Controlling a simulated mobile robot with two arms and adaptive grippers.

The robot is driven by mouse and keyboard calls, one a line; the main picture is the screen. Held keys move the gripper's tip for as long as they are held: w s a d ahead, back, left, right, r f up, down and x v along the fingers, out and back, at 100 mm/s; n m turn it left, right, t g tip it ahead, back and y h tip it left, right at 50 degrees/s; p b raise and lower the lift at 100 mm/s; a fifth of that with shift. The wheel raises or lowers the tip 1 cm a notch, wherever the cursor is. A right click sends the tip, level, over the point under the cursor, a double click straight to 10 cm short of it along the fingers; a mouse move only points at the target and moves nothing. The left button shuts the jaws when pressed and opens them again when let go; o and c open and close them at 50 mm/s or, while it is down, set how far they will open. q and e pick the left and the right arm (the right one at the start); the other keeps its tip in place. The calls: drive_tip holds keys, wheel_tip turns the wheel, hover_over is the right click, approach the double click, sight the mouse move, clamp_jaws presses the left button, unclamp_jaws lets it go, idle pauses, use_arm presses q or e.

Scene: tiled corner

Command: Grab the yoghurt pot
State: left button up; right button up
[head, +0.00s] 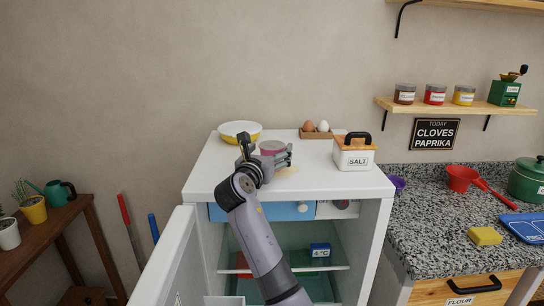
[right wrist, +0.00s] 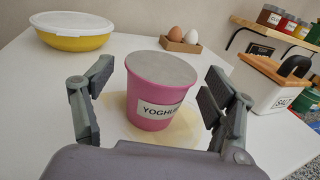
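The yoghurt pot (right wrist: 158,90) is pink with a grey lid and a white label, and stands upright on the white fridge top. It also shows in the head view (head: 271,147), partly hidden by my gripper. My right gripper (right wrist: 160,103) is open, with one finger on each side of the pot and a visible gap to both. In the head view my right gripper (head: 265,157) is low over the fridge top at the pot. My left gripper is not in view.
A yellow bowl with a white top (head: 240,131), an egg holder (head: 316,135) and a salt box (head: 354,155) stand near the pot on the fridge top (head: 215,172). A pale patch (right wrist: 112,106) lies under the pot. The fridge door (head: 172,262) is open.

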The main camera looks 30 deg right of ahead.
drive_tip(key=c, duration=1.1)
